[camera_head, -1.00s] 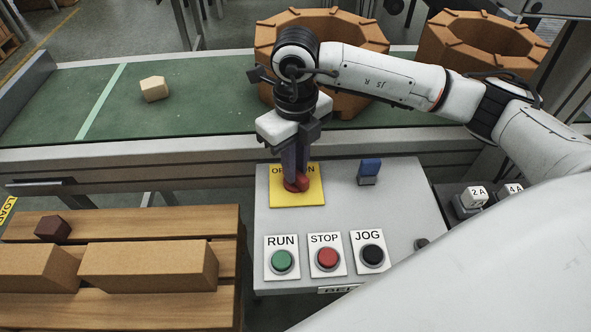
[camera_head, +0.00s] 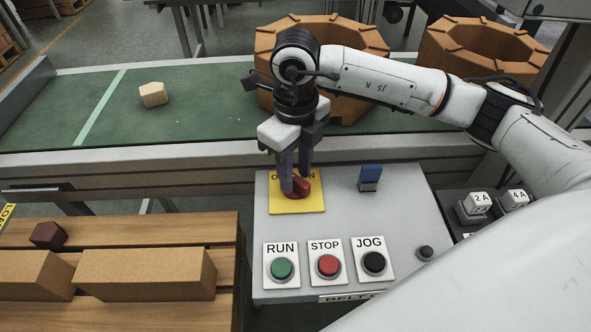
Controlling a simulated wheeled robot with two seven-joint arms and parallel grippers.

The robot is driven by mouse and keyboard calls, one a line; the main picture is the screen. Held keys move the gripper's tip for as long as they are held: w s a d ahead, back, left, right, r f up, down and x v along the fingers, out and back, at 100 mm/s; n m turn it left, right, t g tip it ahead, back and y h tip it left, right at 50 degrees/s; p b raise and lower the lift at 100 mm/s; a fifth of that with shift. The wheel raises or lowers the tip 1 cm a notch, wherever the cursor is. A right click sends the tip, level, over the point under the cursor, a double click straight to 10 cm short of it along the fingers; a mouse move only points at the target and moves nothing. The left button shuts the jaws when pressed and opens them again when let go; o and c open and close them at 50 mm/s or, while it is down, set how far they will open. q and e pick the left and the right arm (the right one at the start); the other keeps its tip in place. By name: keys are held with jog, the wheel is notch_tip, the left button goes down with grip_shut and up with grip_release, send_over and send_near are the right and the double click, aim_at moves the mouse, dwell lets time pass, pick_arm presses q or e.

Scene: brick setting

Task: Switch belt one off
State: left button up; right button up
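My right gripper (camera_head: 295,182) points down at the red rotary knob (camera_head: 301,189) on the yellow plate (camera_head: 284,207) at the top left of the grey control panel. Its two dark fingers stand on either side of the knob's grip bar, and a narrow gap shows between them higher up. The fingers hide part of the knob and the middle of the plate's OFF and ON lettering. The panel's front label is partly cut off by my arm. The belt (camera_head: 200,110) is green and runs behind the panel. My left gripper is not in view.
Green RUN (camera_head: 281,268), red STOP (camera_head: 328,265) and black JOG (camera_head: 373,262) buttons line the panel's front. A pale block (camera_head: 153,94) lies on the belt. Wooden slats with brown blocks (camera_head: 150,274) are at left.

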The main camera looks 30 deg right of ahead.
aim_at(296, 178)
notch_tip(296, 178, up, 10)
jog(key=shift+r, duration=0.15)
dwell(0.6)
dwell(0.4)
